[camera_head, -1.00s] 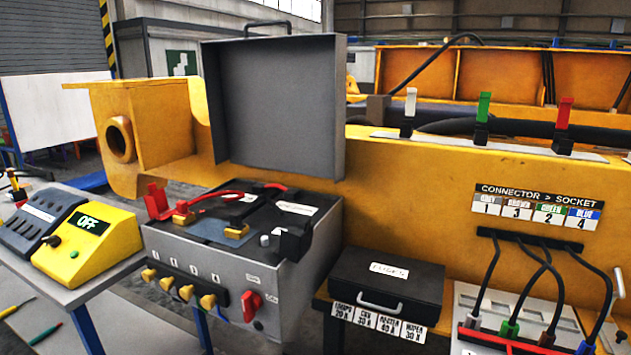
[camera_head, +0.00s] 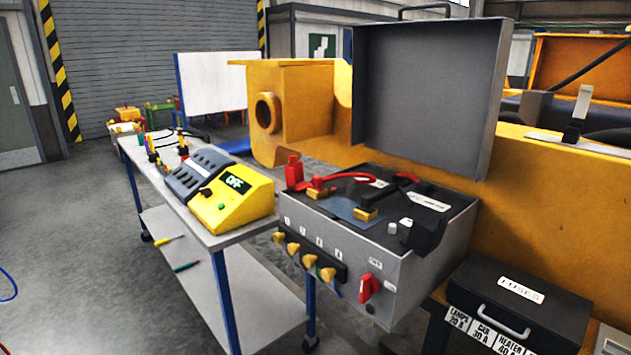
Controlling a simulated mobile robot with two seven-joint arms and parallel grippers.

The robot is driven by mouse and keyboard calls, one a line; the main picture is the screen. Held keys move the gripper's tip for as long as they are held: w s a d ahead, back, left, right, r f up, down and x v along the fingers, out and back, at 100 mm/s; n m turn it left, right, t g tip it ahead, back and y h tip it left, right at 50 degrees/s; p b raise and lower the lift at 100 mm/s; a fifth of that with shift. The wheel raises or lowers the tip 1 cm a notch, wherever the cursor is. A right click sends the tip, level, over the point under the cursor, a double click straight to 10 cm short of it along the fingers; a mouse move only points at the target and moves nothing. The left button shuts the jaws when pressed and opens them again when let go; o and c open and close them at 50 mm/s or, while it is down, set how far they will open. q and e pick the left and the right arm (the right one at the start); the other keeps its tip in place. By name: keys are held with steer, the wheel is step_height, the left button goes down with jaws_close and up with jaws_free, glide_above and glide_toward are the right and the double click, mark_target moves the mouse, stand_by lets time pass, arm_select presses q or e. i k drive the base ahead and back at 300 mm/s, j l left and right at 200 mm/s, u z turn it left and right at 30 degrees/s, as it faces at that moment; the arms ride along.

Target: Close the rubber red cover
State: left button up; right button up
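The red rubber cover (camera_head: 293,171) stands up at the left end of the battery top, inside the open grey battery box (camera_head: 410,262). It is beside a brass-coloured terminal clamp (camera_head: 317,190) with a red cable (camera_head: 345,178). A black cover (camera_head: 428,235) sits at the right front of the battery top. The box's grey lid (camera_head: 430,95) is raised upright at the back. Neither of my grippers is in view.
A trolley (camera_head: 240,238) with a yellow meter reading OFF (camera_head: 233,200) and a grey charger-like unit (camera_head: 198,170) stands left of the box. A black fuses case (camera_head: 517,300) is at the lower right.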

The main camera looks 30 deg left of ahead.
mark_target(294, 172)
steer(key=i+j+u, duration=0.1)
steer(key=j+u, duration=0.25)
steer(key=i+j+u, duration=0.1)
steer(key=j+u, duration=0.2)
steer(key=i+j+u, duration=0.15)
steer(key=j+u, duration=0.2)
